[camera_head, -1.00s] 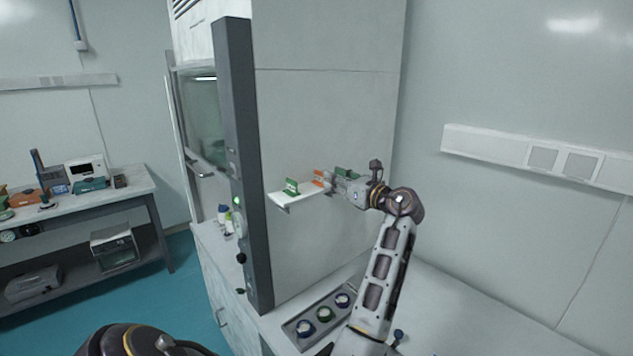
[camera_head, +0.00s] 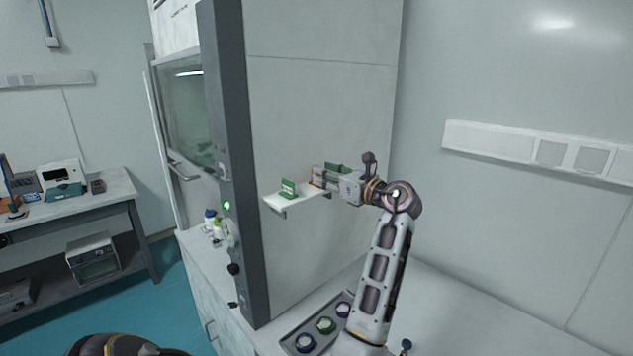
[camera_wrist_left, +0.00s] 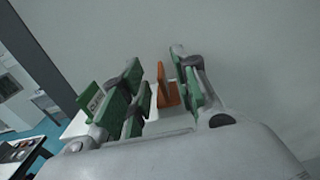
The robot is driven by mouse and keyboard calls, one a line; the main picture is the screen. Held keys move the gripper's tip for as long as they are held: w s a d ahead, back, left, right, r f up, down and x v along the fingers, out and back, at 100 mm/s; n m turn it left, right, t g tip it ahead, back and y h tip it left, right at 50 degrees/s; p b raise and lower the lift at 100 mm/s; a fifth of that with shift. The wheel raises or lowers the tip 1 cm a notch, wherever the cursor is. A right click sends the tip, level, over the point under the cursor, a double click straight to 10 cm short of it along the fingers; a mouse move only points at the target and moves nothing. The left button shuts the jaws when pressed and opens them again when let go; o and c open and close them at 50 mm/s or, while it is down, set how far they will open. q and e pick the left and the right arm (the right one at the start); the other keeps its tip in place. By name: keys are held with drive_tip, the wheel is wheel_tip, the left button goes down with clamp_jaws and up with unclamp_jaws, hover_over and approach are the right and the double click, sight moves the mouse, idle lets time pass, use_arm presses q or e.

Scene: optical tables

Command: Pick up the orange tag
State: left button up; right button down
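The orange tag (camera_head: 316,177) stands upright on a small white shelf (camera_head: 283,202) on the side of the cabinet. In the left wrist view the orange tag (camera_wrist_left: 166,90) stands between the two green-padded fingers. My left gripper (camera_head: 323,177) reaches in from the right at shelf height; it also shows in the left wrist view (camera_wrist_left: 163,92). It is open, with gaps between its fingers and the tag. The gripper partly hides the tag in the head view. My right gripper is not in view.
A green tag (camera_head: 288,188) stands on the shelf left of the orange one. A dark post (camera_head: 232,160) rises at the cabinet's front edge. Below, a grey tray (camera_head: 290,343) holds round items on the white bench. A side table (camera_head: 100,200) with instruments stands at the left.

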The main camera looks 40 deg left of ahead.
use_arm(q)
drive_tip(key=shift+d+r, duration=0.1)
drive_tip(key=shift+d, duration=0.05)
drive_tip(key=c, duration=0.3)
clamp_jaws()
wheel_tip(320, 180, up, 10)
drive_tip(key=shift+b, duration=0.45)
idle(0.5)
idle(0.6)
idle(0.3)
